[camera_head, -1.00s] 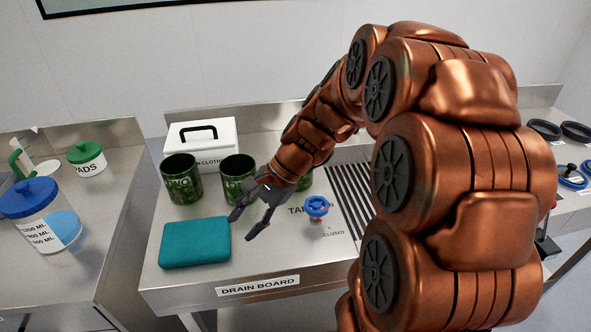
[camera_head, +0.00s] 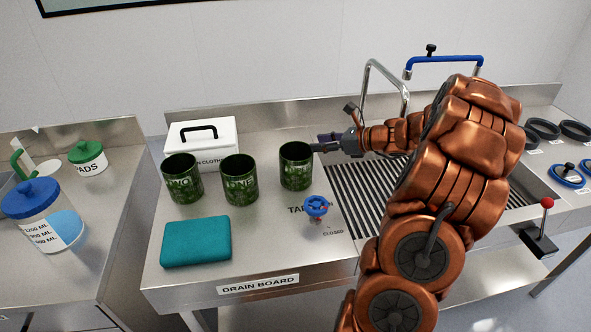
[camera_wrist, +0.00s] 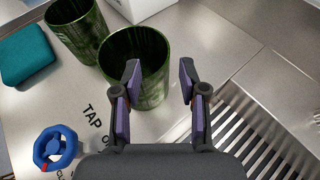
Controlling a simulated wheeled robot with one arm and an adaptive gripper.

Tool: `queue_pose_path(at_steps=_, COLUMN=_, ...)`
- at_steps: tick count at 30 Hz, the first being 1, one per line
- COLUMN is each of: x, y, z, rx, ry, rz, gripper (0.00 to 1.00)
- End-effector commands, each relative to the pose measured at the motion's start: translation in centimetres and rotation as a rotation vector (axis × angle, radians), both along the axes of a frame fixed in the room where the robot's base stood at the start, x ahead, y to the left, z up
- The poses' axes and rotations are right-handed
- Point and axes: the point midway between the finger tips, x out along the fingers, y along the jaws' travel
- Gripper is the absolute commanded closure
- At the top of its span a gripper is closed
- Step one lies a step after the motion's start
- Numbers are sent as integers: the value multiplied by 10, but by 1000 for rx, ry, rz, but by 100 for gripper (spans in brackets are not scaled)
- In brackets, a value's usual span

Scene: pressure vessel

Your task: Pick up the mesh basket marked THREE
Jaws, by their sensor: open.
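Three dark green cylindrical baskets stand upright on the drain board: a left one (camera_head: 182,180), a middle one (camera_head: 240,182) and a right one (camera_head: 296,168). Lettering on the left and middle ones is only partly legible; I cannot read a clear THREE on any. My gripper (camera_head: 319,147) is open at the right basket's right side, near its rim. In the wrist view, the open gripper (camera_wrist: 158,70) has its left finger overlapping the right basket (camera_wrist: 150,92) and its right finger just past the basket's right edge. Contact cannot be told. The middle basket (camera_wrist: 76,32) shows behind.
A blue tap knob (camera_head: 316,206) stands in front of the right basket. A teal block (camera_head: 196,242) lies front left, and a white handled box (camera_head: 203,150) stands behind. A slatted sink (camera_head: 350,192) and tall faucet (camera_head: 404,85) are to the right.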

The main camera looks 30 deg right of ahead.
Motion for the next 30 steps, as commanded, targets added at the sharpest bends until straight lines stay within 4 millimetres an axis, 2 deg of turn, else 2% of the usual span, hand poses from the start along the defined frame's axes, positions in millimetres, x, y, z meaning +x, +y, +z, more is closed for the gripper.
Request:
queue_pose_path(at_steps=19, x=55, y=25, z=-25, rx=-2, ry=2, rz=4, gripper=58)
queue_pose_path(at_steps=30, x=60, y=27, z=-29, rx=-3, ry=1, rz=3, gripper=60)
